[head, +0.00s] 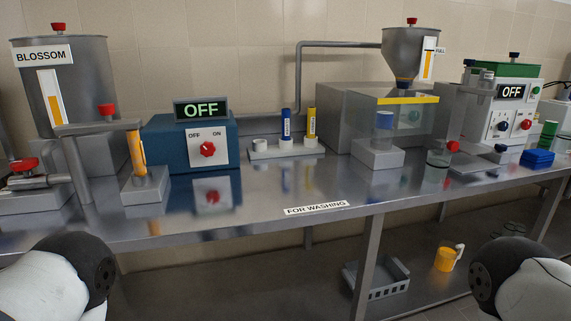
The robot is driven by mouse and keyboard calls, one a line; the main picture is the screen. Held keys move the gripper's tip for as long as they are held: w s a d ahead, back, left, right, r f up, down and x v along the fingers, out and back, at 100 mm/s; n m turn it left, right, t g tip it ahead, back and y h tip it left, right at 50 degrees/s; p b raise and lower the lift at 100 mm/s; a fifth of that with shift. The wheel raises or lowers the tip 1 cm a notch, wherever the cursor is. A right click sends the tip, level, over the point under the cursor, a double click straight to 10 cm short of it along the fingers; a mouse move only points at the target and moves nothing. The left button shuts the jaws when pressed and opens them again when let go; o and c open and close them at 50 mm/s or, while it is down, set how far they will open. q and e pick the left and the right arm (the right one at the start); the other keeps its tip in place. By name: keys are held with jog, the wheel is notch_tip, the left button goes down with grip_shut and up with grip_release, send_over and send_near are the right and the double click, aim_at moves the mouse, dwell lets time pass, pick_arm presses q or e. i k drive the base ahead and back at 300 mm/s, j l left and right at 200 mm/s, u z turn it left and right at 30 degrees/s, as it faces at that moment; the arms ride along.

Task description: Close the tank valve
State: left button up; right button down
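A grey metal tank (88,80) labelled BLOSSOM stands at the left of the steel bench. A gauge strip on its front shows orange in its lower part. A valve with a red handle (24,164) sits on a pipe low at the left edge, partly cut off by the frame. Another red knob (107,110) sits on a horizontal pipe in front of the tank, above an orange-filled tube (136,152) on a grey stand. I cannot tell from this view whether either valve is open. Only parts of my arms show at the bottom corners; neither gripper is visible.
A blue box (160,150) with a red dial reads OFF. Blue and yellow cylinders stand in a rack (285,152). A funnel tank (408,55), a clear chamber and another OFF machine stand right. The bench front (270,198) near the FOR WASHING label is clear.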

aim_at(26, 164)
jog(key=u, duration=1.45)
